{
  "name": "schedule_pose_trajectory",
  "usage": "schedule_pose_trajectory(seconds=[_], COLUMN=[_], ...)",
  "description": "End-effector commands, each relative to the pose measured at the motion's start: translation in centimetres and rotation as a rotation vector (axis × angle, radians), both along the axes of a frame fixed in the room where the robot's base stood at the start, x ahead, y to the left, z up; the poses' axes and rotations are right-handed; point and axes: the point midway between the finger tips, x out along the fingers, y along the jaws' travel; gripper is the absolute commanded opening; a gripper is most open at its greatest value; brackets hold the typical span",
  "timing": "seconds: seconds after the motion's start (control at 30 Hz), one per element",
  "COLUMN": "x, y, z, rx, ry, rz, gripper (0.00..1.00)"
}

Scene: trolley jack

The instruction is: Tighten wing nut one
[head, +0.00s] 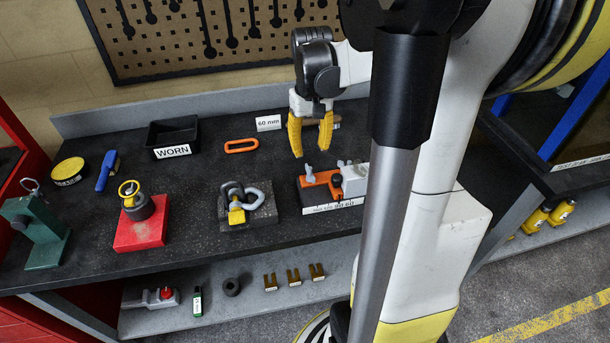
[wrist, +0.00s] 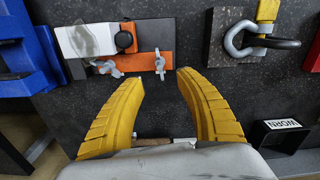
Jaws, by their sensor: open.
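An orange fixture (head: 318,187) stands on the bench; the wrist view also shows its orange plate (wrist: 153,61). One grey wing nut (head: 310,174) stands at its left end in the head view; it also shows in the wrist view (wrist: 160,66). A second grey wing nut (wrist: 109,69) lies along the plate's edge near the pale clamp block (wrist: 88,40). I see no number telling which is wing nut one. My gripper (head: 310,155) points down with yellow fingers open and empty, just behind and above the fixture. In the wrist view its fingertips (wrist: 160,77) are apart, with the first wing nut just beyond the gap.
A shackle on a dark block (head: 258,216) stands left of the fixture, and a red block (head: 140,233) farther left. A black WORN bin (head: 173,133), an orange link (head: 241,146) and a 60 mm card (head: 268,123) are behind. Bare bench lies between them.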

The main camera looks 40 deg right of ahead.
Motion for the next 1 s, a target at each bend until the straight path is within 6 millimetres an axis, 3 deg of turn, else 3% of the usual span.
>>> schedule_pose_trajectory(seconds=[0.3,0.5,0.93,1.0], x=[0.0,0.0,0.0,0.0], y=[0.0,0.0,0.0,0.0], z=[-6.3,-9.3,-10.2,-10.2], rx=[0.000,0.000,0.000,0.000], ry=[0.000,0.000,0.000,0.000], rz=[-0.002,-0.003,-0.003,-0.003], gripper=[0.42,0.42,0.42,0.22])
